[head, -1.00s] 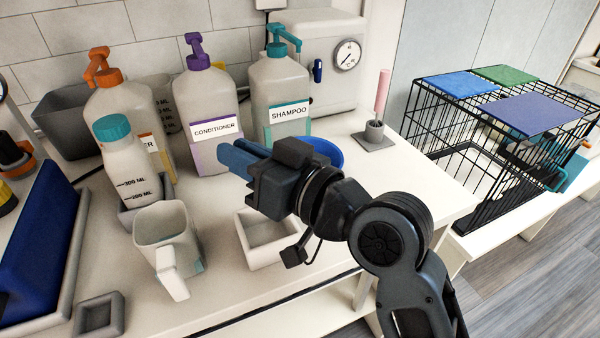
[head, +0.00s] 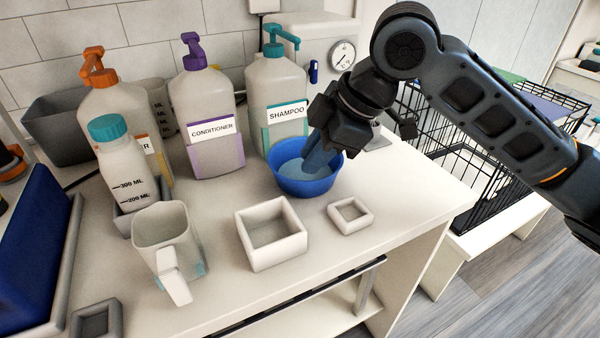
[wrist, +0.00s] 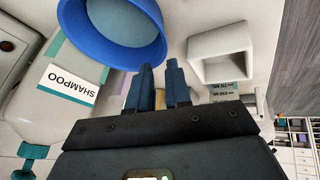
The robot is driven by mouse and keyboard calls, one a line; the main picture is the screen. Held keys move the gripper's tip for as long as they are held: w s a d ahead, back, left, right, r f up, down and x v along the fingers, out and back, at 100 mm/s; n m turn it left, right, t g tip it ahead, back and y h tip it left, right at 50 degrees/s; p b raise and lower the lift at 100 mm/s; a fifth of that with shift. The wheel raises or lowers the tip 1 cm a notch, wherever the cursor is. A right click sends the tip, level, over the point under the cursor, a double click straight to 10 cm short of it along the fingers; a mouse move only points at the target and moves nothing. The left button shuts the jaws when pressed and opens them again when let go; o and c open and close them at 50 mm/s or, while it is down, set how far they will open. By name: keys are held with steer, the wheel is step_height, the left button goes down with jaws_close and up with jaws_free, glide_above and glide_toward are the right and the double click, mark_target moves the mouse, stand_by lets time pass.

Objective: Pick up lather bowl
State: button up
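The lather bowl (head: 290,182) is blue with a pale inside and sits upright on the white counter, in front of the shampoo bottle. My gripper (head: 314,158) points down at the right side of the bowl, its blue fingers overlapping the bowl's opening in the head view. In the wrist view, the fingers (wrist: 160,72) are apart with a gap between them. The bowl's rim (wrist: 158,48) lies just past the fingertips there, overlapped by the left finger. I cannot tell whether the rim is between the fingers or touched.
Shampoo (head: 278,95) and conditioner (head: 208,110) bottles stand behind the bowl. A square white tray (head: 271,252) and a smaller one (head: 350,215) lie in front. A jug (head: 165,235) stands at left. A wire cage (head: 440,150) is beyond the counter's right edge.

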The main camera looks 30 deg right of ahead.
mark_target(307, 182)
steer(key=shift+h, duration=0.3)
steer(key=f, duration=0.2)
steer(key=w+f, duration=0.1)
steer(key=f, duration=0.2)
steer(key=w+f, duration=0.1)
steer(key=f, duration=0.1)
steer(key=shift+a+f, duration=0.15)
steer(key=shift+f, duration=0.25)
jaws_close()
